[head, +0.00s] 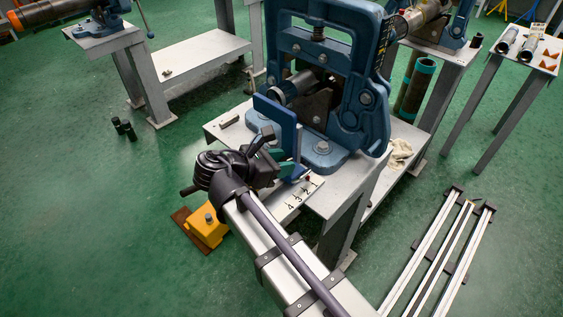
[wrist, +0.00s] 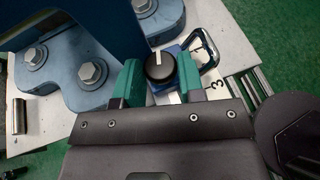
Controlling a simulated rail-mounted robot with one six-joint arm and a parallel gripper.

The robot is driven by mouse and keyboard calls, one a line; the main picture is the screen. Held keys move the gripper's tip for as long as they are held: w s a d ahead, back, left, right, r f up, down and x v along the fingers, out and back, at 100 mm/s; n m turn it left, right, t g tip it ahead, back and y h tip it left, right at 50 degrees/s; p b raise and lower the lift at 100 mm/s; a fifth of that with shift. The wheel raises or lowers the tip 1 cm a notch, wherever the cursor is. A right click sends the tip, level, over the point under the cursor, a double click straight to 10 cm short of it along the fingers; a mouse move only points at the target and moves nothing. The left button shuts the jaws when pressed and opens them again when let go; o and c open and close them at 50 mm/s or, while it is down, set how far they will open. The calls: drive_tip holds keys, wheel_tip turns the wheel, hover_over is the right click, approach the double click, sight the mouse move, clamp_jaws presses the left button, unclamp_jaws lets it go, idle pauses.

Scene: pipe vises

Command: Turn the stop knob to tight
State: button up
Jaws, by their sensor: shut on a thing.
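The stop knob (wrist: 160,69) is a round black cap with a white pointer line. It sits on a small blue block (wrist: 166,85) in the wrist view, its line pointing to the picture's top, slightly left. My gripper (wrist: 161,78) has one green finger at each side of the knob and is shut on it. In the head view my gripper (head: 280,163) is at the bench's front edge, beside the numbered scale (head: 303,192); the knob is hidden there. No tight mark is readable.
The blue pipe vise (head: 335,75) stands bolted to the grey bench (head: 355,185), right behind my gripper. An upright blue plate (head: 277,122) rises close by. A metal pin (wrist: 18,117) lies on the bench at left. A yellow block (head: 208,228) is on the floor below.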

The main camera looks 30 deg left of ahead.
drive_tip(key=o, duration=0.9)
drive_tip(key=shift+d, duration=0.1)
